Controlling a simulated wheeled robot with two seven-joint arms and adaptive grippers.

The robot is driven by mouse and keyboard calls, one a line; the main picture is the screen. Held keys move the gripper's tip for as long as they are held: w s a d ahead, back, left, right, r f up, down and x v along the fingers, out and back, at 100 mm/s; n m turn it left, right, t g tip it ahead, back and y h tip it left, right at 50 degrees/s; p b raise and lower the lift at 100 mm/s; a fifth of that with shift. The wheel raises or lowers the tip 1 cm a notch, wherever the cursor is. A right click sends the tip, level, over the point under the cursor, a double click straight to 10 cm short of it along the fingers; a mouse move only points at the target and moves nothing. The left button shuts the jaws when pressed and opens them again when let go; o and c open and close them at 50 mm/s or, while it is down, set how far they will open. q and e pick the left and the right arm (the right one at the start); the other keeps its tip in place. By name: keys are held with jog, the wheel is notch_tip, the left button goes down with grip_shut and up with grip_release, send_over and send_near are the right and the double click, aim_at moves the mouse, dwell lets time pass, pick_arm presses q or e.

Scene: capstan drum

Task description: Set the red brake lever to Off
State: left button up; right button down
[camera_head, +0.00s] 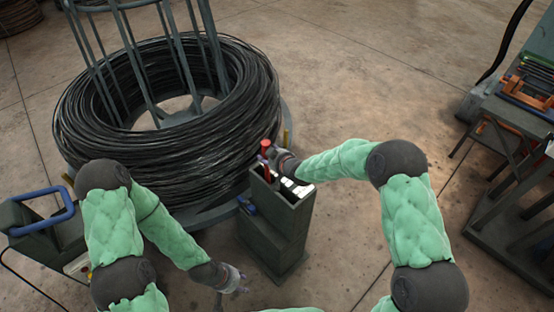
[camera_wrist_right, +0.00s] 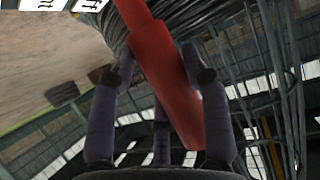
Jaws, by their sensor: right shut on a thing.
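The red brake lever (camera_head: 265,147) stands up from the top of a dark green control box (camera_head: 282,232), at its left end. White label plates (camera_head: 296,187) lie on the box top; their text is too small to read here. My right gripper (camera_head: 272,156) is at the lever, partly hidden. In the right wrist view the red lever (camera_wrist_right: 165,75) runs slanted between the fingers of my right gripper (camera_wrist_right: 160,90), which is shut on it. Cut-off white labels (camera_wrist_right: 90,4) show at the top edge. My left gripper (camera_head: 234,281) is low beside the box, open and empty.
A large coil of black wire (camera_head: 165,105) around a grey frame stands behind the box. A green stand with a blue handle (camera_head: 42,212) is at the left. A cluttered workbench (camera_head: 520,110) is at the right. Concrete floor between box and bench is clear.

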jog(key=w+a+g+h+p, duration=0.1)
jog(key=w+a+p, duration=0.4)
jog(key=p, duration=0.5)
jog(key=shift+w+f+g, duration=0.25)
jog(key=shift+w+g, duration=0.15)
jog(key=shift+w, duration=0.25)
